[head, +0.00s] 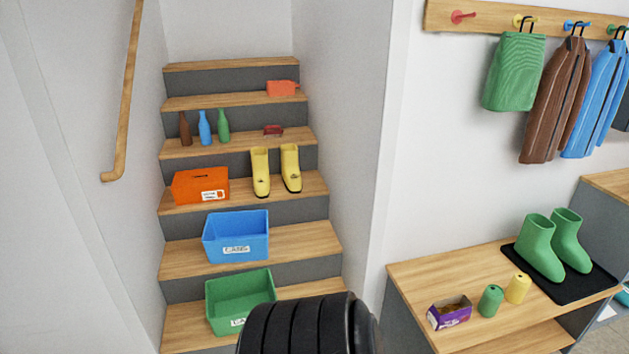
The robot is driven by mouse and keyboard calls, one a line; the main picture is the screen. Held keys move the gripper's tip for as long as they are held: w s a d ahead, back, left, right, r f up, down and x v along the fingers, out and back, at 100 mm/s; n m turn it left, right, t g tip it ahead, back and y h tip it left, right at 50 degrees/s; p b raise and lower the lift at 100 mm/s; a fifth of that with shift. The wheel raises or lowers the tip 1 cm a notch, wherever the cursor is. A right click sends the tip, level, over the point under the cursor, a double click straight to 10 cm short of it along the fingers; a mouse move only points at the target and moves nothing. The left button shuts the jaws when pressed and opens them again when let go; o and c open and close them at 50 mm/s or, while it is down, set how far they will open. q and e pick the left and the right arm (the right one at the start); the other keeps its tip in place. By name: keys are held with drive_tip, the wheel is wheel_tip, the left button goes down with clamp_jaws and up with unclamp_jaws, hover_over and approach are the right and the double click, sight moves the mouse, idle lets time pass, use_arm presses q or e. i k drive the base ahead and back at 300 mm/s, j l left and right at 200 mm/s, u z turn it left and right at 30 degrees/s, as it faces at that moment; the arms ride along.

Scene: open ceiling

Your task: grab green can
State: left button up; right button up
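A small green can (490,300) stands upright on the wooden bench top (420,277) at the lower right. It is between a purple box (449,313) on its left and a yellow can (518,288) on its right. Neither of my grippers shows in the head view. A black ribbed part at the bottom centre appears to be mine.
Green boots (541,248) stand on a black mat (600,281) behind the cans. Stairs at left hold a green bin (240,297), a blue bin (236,236), an orange box (200,186), yellow boots (261,172) and bottles (205,128). Coats (556,100) hang above the bench.

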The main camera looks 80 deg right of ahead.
sight(493, 296)
drive_tip(key=z, duration=4.05)
drive_tip(key=i+l+u, duration=0.1)
drive_tip(key=i+l, duration=0.2)
drive_tip(key=i+l+u, duration=0.1)
drive_tip(key=i+l, duration=0.15)
drive_tip(key=l, duration=0.25)
